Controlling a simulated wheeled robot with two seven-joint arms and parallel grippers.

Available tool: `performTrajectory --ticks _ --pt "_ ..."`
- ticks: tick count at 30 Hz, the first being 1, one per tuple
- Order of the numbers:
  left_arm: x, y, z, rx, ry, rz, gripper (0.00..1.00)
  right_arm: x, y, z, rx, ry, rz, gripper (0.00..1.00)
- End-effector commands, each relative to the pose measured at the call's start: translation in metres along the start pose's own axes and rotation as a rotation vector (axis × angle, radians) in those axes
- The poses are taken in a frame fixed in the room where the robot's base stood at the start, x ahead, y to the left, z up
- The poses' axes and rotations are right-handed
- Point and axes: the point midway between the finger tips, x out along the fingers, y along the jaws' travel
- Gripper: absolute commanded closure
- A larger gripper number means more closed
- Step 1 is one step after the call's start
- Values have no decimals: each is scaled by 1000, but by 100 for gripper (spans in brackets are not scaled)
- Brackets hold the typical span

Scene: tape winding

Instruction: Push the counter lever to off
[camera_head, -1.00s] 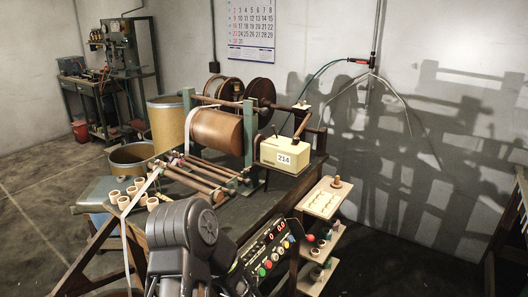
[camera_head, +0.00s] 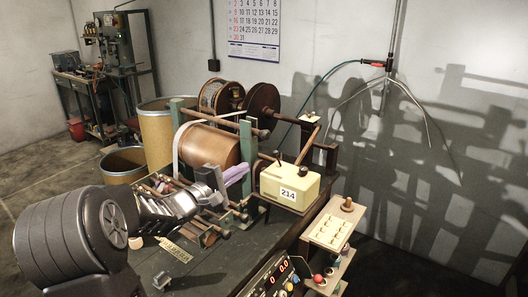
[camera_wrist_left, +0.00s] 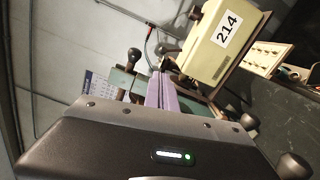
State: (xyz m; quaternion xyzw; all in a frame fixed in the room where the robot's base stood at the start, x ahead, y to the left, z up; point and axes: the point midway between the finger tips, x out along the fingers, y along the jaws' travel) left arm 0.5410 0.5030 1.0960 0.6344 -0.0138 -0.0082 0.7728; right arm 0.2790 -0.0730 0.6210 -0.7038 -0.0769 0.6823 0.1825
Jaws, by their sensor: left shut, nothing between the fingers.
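The counter (camera_head: 290,185) is a cream box with a "214" label, standing on the right end of the winding bench. A short dark lever with a black knob (camera_head: 276,154) sticks up from its left end, leaning slightly left. The counter also shows in the left wrist view (camera_wrist_left: 225,38), at upper right, with a dark knob (camera_wrist_left: 194,13) at its edge. My left gripper (camera_head: 246,169) has its lavender fingers shut and empty, just left of the counter and below the knob. The fingers also show in the left wrist view (camera_wrist_left: 160,78). My right gripper is out of view.
The copper-brown drum (camera_head: 208,144) and its green post (camera_head: 245,150) stand behind and left of my fingers. A wooden handle (camera_head: 308,143) rises behind the counter. A control panel (camera_head: 270,275) and a pegged wooden shelf (camera_head: 330,232) lie in front and right.

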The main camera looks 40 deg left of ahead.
Motion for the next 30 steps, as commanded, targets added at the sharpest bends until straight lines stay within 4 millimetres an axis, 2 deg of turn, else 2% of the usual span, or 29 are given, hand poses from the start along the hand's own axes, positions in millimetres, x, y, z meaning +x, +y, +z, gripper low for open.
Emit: performTrajectory --ticks 8,14,24,30 --pt "1 -1 0 -1 0 -1 100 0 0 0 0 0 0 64" --pt "13 -1 0 -2 -1 -2 100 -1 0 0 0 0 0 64" --pt "67 -1 1 -3 -2 -1 100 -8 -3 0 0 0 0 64" --pt "93 -1 1 -2 -1 -1 100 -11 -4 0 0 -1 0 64"
